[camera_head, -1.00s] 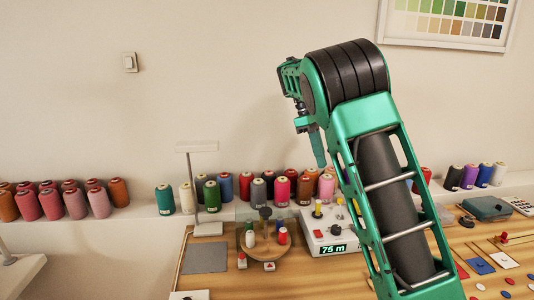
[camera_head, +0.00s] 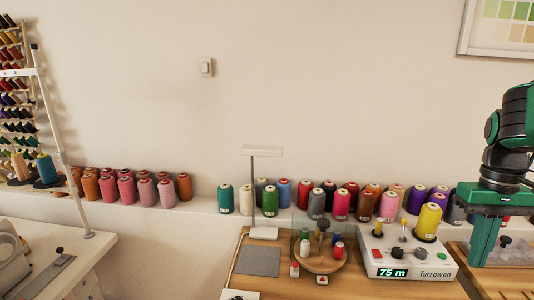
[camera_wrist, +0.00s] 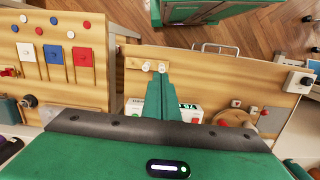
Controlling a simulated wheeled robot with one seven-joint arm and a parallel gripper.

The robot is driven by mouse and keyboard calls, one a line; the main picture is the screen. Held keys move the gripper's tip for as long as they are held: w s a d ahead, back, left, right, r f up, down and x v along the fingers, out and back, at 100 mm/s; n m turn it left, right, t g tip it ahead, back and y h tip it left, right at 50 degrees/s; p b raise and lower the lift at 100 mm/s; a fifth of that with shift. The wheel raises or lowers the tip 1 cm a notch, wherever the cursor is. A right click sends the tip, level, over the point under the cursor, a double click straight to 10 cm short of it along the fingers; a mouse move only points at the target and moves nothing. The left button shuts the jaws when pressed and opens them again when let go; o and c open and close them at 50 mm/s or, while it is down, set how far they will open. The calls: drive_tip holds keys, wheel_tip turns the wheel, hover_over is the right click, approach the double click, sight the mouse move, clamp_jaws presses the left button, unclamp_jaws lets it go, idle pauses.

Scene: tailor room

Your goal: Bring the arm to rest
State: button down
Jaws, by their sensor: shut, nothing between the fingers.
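My gripper (camera_head: 481,262) is at the right edge of the head view, with its green fingers pointing down beside the right end of the winding machine (camera_head: 430,271). In the wrist view the fingers (camera_wrist: 165,72) are together with nothing between them. The arm is folded at the right, and much of it is cut off by the frame edge. A yellow thread cone (camera_head: 428,222) stands on the machine, apart from the gripper. The machine's display reads "75 m".
A round wooden holder (camera_head: 322,264) with small spools and a grey mat (camera_head: 257,261) lie on the table. Thread cones line the wall ledge. A lamp-like stand (camera_head: 253,190) rises behind the mat. A board with coloured cards (camera_wrist: 54,54) shows in the wrist view.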

drive_tip(key=s+a+f+m, duration=0.2)
drive_tip(key=s+f, duration=0.1)
drive_tip(key=s, duration=0.3)
drive_tip(key=s+a+f+m+t, duration=0.1)
drive_tip(key=s+a+f+m, duration=0.1)
drive_tip(key=s, duration=0.3)
drive_tip(key=shift+s+f, duration=0.35)
drive_tip(key=shift+f, duration=0.2)
drive_tip(key=shift+w+f, duration=0.25)
drive_tip(key=shift+w, duration=0.4)
drive_tip(key=c, duration=2.4)
unclamp_jaws()
drive_tip(key=shift+c, duration=0.2)
